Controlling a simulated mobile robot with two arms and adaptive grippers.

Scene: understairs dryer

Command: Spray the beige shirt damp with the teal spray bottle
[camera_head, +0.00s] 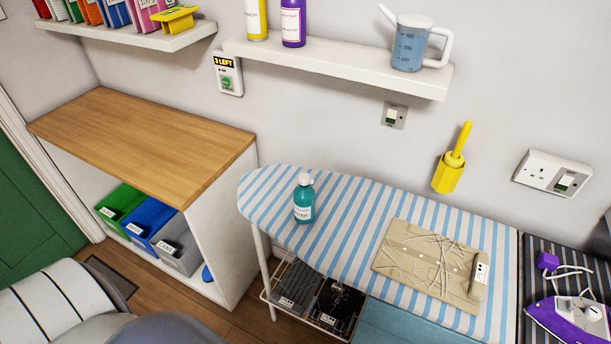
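The teal spray bottle (304,200) stands upright on the left part of the blue-and-white striped ironing board (350,215). It has a pale top and a white label. The beige shirt (430,262) lies folded flat on the right part of the board, to the right of the bottle and apart from it. Wrinkle lines show on it, and a small white tag (481,272) is at its right edge. Neither of my grippers shows in the head view.
A purple iron (570,318) rests on a dark striped surface at the right. A wall shelf (340,66) with bottles and a measuring jug (411,45) hangs above. A wooden counter (150,140) with bins below stands left. The board between bottle and shirt is clear.

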